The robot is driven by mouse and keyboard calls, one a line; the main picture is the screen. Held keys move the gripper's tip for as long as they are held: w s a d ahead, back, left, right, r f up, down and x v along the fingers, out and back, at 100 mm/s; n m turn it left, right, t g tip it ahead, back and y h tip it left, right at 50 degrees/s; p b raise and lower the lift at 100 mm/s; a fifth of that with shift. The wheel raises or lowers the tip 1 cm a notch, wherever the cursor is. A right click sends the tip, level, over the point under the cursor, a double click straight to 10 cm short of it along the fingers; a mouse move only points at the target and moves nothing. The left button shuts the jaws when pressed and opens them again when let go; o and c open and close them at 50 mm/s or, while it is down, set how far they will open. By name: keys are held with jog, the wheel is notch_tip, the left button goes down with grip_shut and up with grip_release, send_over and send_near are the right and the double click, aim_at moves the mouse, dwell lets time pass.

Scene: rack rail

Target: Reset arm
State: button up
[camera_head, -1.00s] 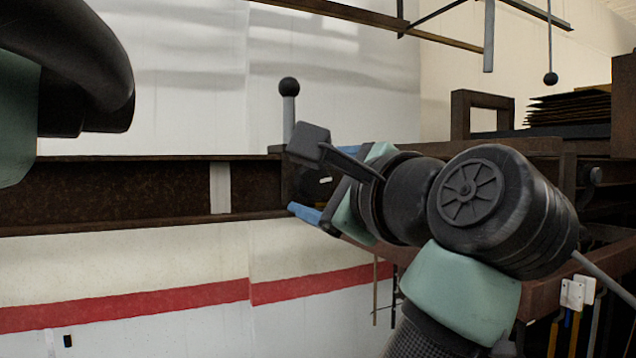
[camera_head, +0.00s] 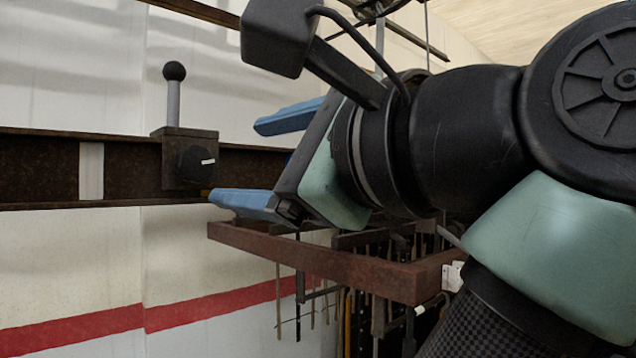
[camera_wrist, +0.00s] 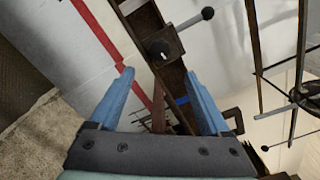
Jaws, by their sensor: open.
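My gripper (camera_head: 262,160) has blue fingers spread apart with nothing between them. In the head view it is at centre, in front of the wall rail and right of a control box with a lever. In the wrist view my gripper (camera_wrist: 158,95) shows both blue fingers apart, with the rail behind them. The arm fills the right side of the head view and hides what is behind it.
A dark box (camera_head: 188,160) with a black-knobbed lever (camera_head: 174,90) and a dial sits on the rusty rail (camera_head: 40,168). A brown rack frame (camera_head: 340,268) with hanging tools is below my gripper. The white wall is clear at left.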

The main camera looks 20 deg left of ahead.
jog(key=shift+s+d, duration=0.2)
jog(key=shift+d, duration=0.3)
jog(key=w+d+f+n+t+h, duration=0.35)
jog(key=w+d+t+h, duration=0.55)
jog(key=t, duration=0.4)
jog(key=s+d+n+t+h+b, duration=0.1)
jog(key=s+d+n+t+h, duration=0.6)
jog(key=s+d, duration=0.2)
jog(key=shift+s+d+n+h, duration=0.2)
jog(key=shift+s+n+h, duration=0.15)
jog(key=shift+s, duration=0.5)
